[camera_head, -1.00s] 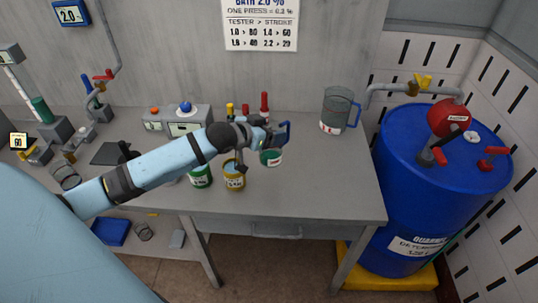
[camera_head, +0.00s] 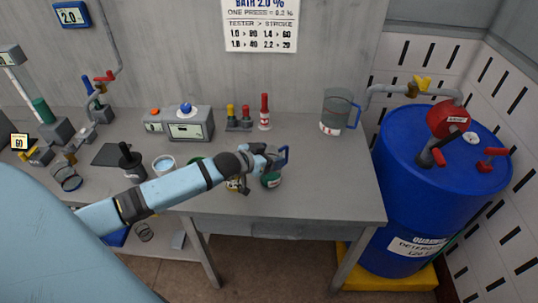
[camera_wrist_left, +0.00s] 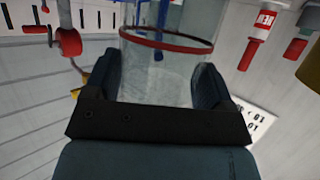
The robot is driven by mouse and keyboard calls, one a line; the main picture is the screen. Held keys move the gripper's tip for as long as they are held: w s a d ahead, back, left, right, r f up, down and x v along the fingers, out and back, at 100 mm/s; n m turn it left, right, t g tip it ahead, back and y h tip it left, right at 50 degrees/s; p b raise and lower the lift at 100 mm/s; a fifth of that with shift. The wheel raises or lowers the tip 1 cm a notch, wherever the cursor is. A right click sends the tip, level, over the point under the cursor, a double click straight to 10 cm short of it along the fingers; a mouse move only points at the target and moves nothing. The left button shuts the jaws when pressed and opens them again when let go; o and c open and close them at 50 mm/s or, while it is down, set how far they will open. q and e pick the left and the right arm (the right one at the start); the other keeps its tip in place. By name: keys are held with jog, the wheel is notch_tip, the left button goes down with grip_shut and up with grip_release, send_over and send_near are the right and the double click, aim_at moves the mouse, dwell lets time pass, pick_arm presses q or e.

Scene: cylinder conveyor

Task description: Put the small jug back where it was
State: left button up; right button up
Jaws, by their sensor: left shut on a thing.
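My left gripper (camera_head: 268,160) is shut on the small jug, above the right half of the grey table. In the head view the jug's blue handle (camera_head: 284,155) shows beside the fingers; most of its body is hidden. A green piece with a white label (camera_head: 271,180) shows just below the gripper; I cannot tell if it belongs to the jug. In the left wrist view the clear jug (camera_wrist_left: 165,65) with a red ring sits between the two dark fingers. I cannot tell whether its base touches the table. My right gripper is not in view.
A larger clear jug (camera_head: 337,112) stands at the back right, near the blue drum (camera_head: 420,165). Behind the gripper is a red bottle (camera_head: 265,112). The table (camera_head: 335,190) to the gripper's right is clear.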

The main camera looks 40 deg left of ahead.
pick_arm(q)
jog(key=o, duration=1.1)
jog(key=shift+f, duration=0.1)
jog(key=shift+s+r, duration=0.2)
jog(key=v, duration=1.1)
jog(key=s+d+f, duration=0.5)
jog(key=d, duration=0.1)
jog(key=s+d+f+g, duration=0.1)
jog(key=s+d+f, duration=0.5)
jog(key=d, duration=0.1)
jog(key=s+d+f+g, duration=0.1)
jog(key=s+d+f, duration=0.4)
jog(key=d+f, duration=0.1)
jog(key=shift+s+d+f+m+b, duration=0.2)
jog(key=shift+d+m+b, duration=0.15)
jog(key=shift+d, duration=0.2)
jog(key=r+p, duration=0.3)
jog(key=shift+a, duration=0.2)
